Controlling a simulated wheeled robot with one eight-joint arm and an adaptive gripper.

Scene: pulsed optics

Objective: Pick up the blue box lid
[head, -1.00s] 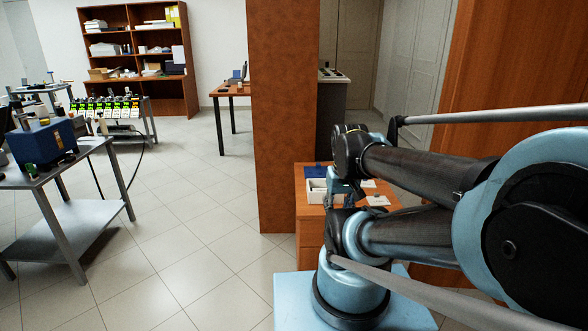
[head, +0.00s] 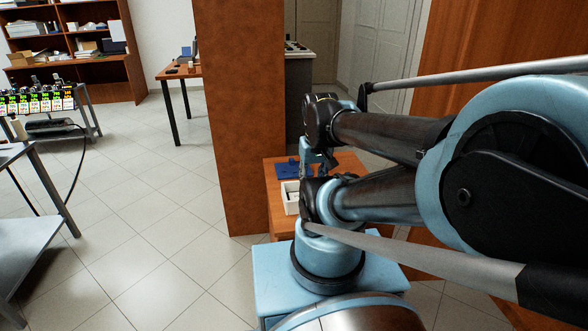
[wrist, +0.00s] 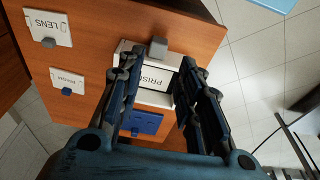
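The blue box lid (head: 288,170) lies flat on the small wooden table, behind the white box (head: 290,198) in the head view. In the wrist view the lid (wrist: 147,122) shows between my gripper's fingers, nearer their bases than their tips. The white box (wrist: 157,97), labelled PRISM, lies beside it and is also between the fingers in the picture. My gripper (wrist: 160,62) is open, its fingers spread and empty, apparently above the table. In the head view my arm covers part of the table, and the gripper is only partly visible.
A LENS card (wrist: 50,27) and a PRISM card (wrist: 68,78) lie on the tabletop (wrist: 105,28), each with a small block. A tall wooden panel (head: 240,120) stands left of the table. Tiled floor (head: 150,220) is clear further left.

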